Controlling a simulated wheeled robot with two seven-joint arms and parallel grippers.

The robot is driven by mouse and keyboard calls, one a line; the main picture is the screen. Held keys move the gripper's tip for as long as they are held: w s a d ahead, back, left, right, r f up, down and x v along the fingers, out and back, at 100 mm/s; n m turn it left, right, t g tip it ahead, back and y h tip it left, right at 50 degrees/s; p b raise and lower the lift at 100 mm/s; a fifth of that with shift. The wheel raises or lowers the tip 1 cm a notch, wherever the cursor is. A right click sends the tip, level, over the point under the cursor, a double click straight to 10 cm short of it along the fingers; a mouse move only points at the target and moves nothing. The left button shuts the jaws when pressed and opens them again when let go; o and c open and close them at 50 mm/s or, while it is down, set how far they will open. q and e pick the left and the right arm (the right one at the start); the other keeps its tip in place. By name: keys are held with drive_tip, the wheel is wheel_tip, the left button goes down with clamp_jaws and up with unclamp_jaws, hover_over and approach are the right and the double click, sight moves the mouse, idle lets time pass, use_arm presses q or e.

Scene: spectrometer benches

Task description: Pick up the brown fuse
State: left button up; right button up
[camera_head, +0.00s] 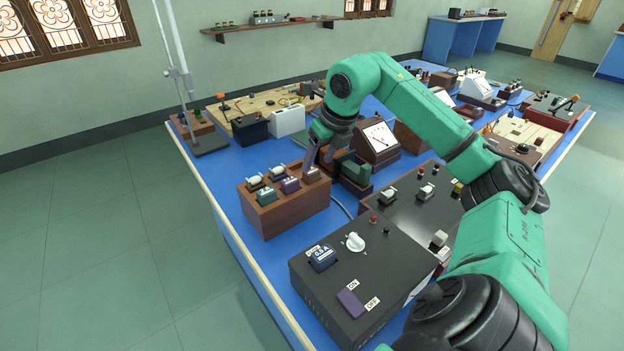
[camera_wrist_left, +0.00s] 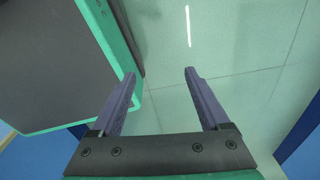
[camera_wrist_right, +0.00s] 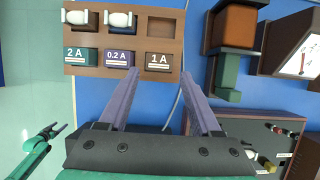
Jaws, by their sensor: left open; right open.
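The brown fuse, marked 1 A (camera_wrist_right: 158,59), sits at the right end of the front row of a wooden fuse box (camera_head: 300,215). In the head view the brown fuse (camera_head: 312,175) is just below my right gripper (camera_head: 318,160). In the right wrist view the open fingertips of my right gripper (camera_wrist_right: 165,76) are close to its near edge, with nothing between them. I cannot tell whether they touch it. My left gripper (camera_wrist_left: 160,74) is open and empty, with floor beyond it. It is not seen in the head view.
A green 2 A fuse (camera_wrist_right: 81,57) and a purple 0.2 A fuse (camera_wrist_right: 119,58) sit left of the brown one. Two white pieces fill the back row, and its right slot is empty. A green device (camera_head: 355,170) and a meter (camera_head: 379,137) stand close on the right.

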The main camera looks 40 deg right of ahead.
sight(313, 172)
drive_tip(key=x, duration=0.4)
drive_tip(key=shift+s+a, duration=0.1)
drive_tip(key=shift+f, duration=0.1)
clamp_jaws()
use_arm(q)
drive_tip(key=shift+w+d+r, duration=0.1)
drive_tip(key=shift+w+d, duration=0.4)
drive_tip(key=shift+d, duration=0.1)
